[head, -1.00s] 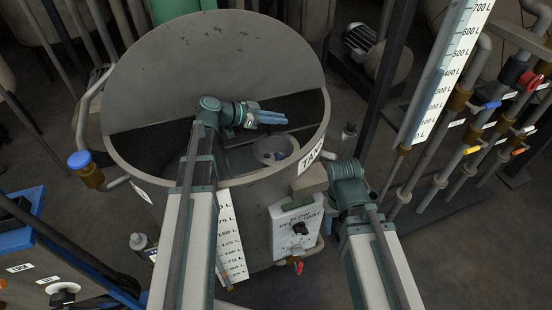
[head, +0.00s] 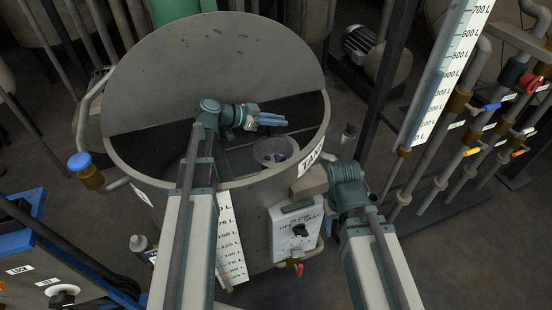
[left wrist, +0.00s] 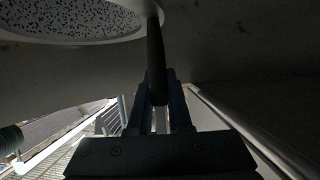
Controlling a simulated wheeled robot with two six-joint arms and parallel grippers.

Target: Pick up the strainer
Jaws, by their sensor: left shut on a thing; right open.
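The strainer (head: 268,154) is a round grey bowl inside the open tank, just below my left gripper in the head view. In the left wrist view its pale perforated bowl (left wrist: 75,18) shows at the top left, with a dark handle (left wrist: 156,60) running down between the fingers. My left gripper (head: 272,119) is shut on that handle, and its fingers also show in the left wrist view (left wrist: 160,108). My right arm stands in front of the tank's right side. Its fingers are not visible.
The tank's rim (head: 140,180) curves around my left arm, with its raised lid (head: 215,70) behind. A white control box (head: 297,228) hangs on the tank's front. Pipes with coloured valves (head: 490,107) stand on the right. A blue-framed panel (head: 45,265) is at lower left.

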